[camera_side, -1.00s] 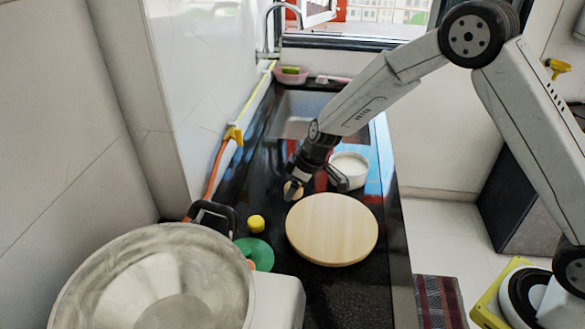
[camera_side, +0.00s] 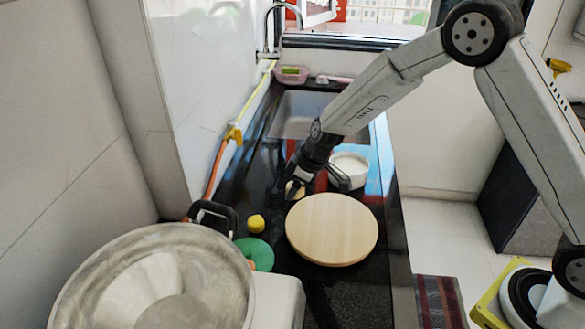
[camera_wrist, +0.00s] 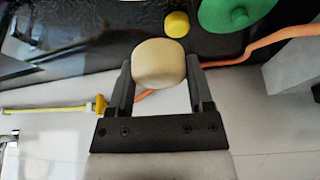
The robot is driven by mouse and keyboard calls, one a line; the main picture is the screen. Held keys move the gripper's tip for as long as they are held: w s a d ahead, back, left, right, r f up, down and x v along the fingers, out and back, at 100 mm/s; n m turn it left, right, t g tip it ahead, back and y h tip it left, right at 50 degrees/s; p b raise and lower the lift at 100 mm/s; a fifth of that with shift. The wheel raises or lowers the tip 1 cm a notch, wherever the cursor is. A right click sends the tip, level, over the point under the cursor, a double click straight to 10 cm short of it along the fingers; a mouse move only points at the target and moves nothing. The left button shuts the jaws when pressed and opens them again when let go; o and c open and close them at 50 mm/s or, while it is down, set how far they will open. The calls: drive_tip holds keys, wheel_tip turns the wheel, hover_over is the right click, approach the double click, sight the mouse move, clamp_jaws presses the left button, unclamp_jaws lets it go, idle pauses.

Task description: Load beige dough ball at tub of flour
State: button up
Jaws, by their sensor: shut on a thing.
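A beige dough ball (camera_wrist: 159,65) sits between the two fingers of my gripper (camera_side: 298,184). In the wrist view my gripper is shut on it, one finger along each side. In the side view only a small part of the ball (camera_side: 293,189) shows, low beside the fingers, just behind the wooden board. I cannot tell whether it still touches the counter. The tub of flour (camera_side: 350,181) is a round white tub with white powder inside. It stands on the counter just right of my gripper, and my gripper partly covers its left side.
A round wooden board (camera_side: 332,230) lies in front of my gripper. A yellow lump (camera_side: 256,223) and a green disc (camera_side: 254,251) are at front left. A large metal bowl (camera_side: 155,285) fills the lower left. A sink (camera_side: 300,118) is behind.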

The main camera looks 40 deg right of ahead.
drive_tip(key=w+d+m+h, duration=0.1)
drive_tip(key=w+d+m, duration=0.4)
drive_tip(key=d, duration=0.8)
drive_tip(key=m+t+h, duration=0.1)
drive_tip(key=m+h, duration=0.1)
drive_tip(key=m, duration=0.2)
hover_over(346, 165)
drive_tip(key=s, duration=0.1)
drive_tip(key=shift+s+f, duration=0.1)
drive_tip(key=shift+f, duration=0.7)
drive_tip(key=shift+f, duration=0.2)
drive_tip(key=shift+f, duration=2.8)
drive_tip(key=shift+f, duration=0.55)
drive_tip(key=shift+r, duration=3.55)
drive_tip(key=shift+a+r, duration=0.1)
drive_tip(key=shift+a, duration=0.05)
